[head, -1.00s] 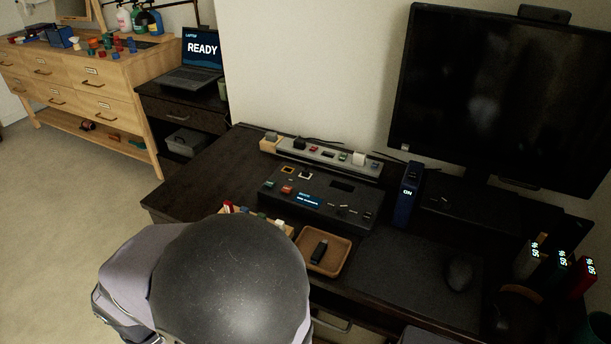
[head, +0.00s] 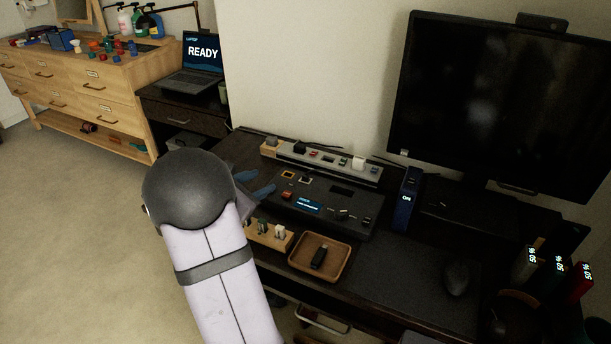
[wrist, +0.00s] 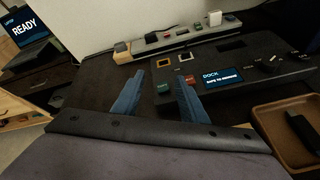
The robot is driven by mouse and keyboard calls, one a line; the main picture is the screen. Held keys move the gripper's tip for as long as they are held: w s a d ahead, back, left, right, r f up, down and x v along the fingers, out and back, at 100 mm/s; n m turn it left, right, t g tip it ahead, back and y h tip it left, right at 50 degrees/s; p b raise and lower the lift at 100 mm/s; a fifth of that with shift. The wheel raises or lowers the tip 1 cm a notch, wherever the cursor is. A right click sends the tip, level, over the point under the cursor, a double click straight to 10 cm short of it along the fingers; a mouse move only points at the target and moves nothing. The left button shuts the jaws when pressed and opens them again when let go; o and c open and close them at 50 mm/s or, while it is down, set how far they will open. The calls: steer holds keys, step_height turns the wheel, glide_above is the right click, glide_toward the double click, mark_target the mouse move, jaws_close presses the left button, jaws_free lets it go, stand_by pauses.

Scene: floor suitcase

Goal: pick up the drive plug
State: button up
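A black stick that looks like a USB drive plug (head: 319,257) lies in a wooden tray (head: 346,263) in front of the dock (head: 361,219). It also shows at the right edge of the wrist view (wrist: 302,130). My gripper (head: 260,178) is left of the tray, by the dock's left end. In the wrist view its two blue fingers (wrist: 160,76) are apart, with nothing held between them. A green piece and a red piece on the dock appear near the right finger. The dock screen reads "SAFE TO REMOVE" in the wrist view.
A small wooden rack (head: 270,241) with several plugs stands left of the tray. A grey strip (head: 318,163) with several plugs lies behind the dock. A blue upright unit (head: 407,200) reading "ON" and a large monitor (head: 505,100) stand to the right. A mouse (head: 456,278) sits on a dark mat.

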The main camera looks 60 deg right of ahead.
mark_target(306, 175)
steer(key=s+d+n, duration=0.1)
steer(key=s+d, duration=0.1)
steer(key=s+d+f+n+p, duration=0.1)
steer(key=s+d+n, duration=0.1)
steer(key=s+d+f+n, duration=0.1)
steer(key=s+d, duration=0.1)
steer(key=shift+s+d+f+n+p, duration=0.15)
steer(key=shift+s+d+n+p, duration=0.15)
steer(key=shift+s+d, duration=0.1)
steer(key=shift+p+x, duration=0.85)
steer(key=shift+x, duration=2.8)
steer(key=shift+w, duration=0.1)
jaws_close()
